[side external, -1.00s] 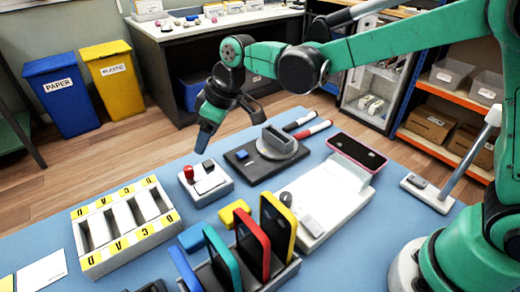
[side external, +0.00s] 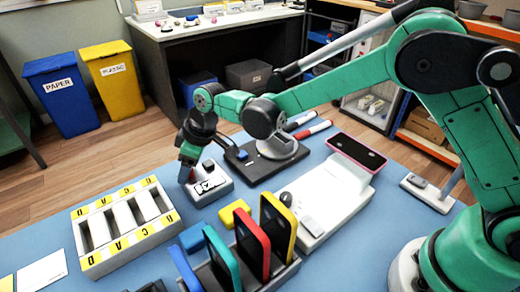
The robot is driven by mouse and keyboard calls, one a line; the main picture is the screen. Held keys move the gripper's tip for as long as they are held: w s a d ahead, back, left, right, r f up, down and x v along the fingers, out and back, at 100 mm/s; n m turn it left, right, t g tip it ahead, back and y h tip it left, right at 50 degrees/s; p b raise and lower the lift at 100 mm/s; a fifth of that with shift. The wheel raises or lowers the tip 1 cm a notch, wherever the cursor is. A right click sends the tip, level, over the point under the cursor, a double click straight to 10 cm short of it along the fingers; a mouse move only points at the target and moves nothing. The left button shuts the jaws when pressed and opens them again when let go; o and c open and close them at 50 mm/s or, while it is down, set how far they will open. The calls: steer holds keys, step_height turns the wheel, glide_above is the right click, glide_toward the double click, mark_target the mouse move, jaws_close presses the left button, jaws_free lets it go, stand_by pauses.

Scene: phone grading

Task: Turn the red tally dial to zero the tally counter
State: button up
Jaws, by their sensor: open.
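The tally counter (side external: 218,188) is a small white box on the blue table, left of centre, with black marks on its top. My gripper (side external: 187,174) is low at the left end of the counter, pointing down, where the red tally dial stands. The fingers hide most or all of the dial. The gripper is open; whether its fingers touch the dial I cannot tell.
A white sorting rack (side external: 128,228) with yellow letter labels lies front left. A grey stand holds several coloured phones (side external: 252,243) in front. A black fixture (side external: 262,160) is behind the counter. A pink phone (side external: 357,152) rests on a white device at right.

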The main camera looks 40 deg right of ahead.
jaws_close()
steer(key=m+h, duration=0.1)
steer(key=m, duration=0.2)
steer(key=m+t+h, duration=0.1)
steer(key=m, duration=0.2)
steer(key=shift+s+a+m, duration=0.1)
steer(key=shift+a+m, duration=0.05)
steer(key=shift+m, duration=0.25)
steer(key=m+h, duration=0.1)
steer(key=m, duration=0.2)
steer(key=shift+h, duration=0.4)
steer(key=shift+a+m+h, duration=0.1)
steer(key=shift+m+h, duration=0.5)
steer(key=shift+m, duration=1.5)
